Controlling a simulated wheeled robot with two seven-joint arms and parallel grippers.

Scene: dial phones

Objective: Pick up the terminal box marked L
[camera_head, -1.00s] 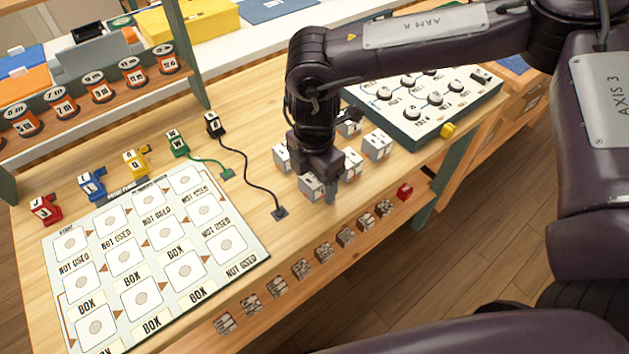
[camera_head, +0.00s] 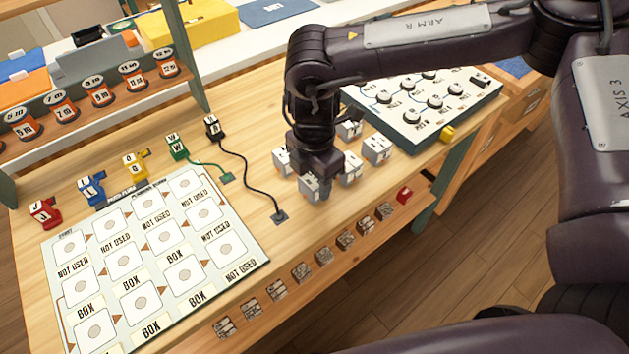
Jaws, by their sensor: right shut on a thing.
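Several small grey-white terminal boxes stand in a cluster on the wooden table, including one at the left (camera_head: 281,162), one at the back (camera_head: 350,129), one at the right (camera_head: 377,149) and one in the middle (camera_head: 350,169). My right gripper (camera_head: 317,183) points down at the front of the cluster and is shut on the front terminal box (camera_head: 311,190). That box seems to be at table height. The marks on the boxes are too small to read, so I cannot tell which is L. My left gripper is not in view.
A board with printed squares (camera_head: 212,254) lies at the left. Coloured plugs stand behind it, and a black cable (camera_head: 246,172) ends left of the held box. A panel with dials (camera_head: 412,140) stands behind right.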

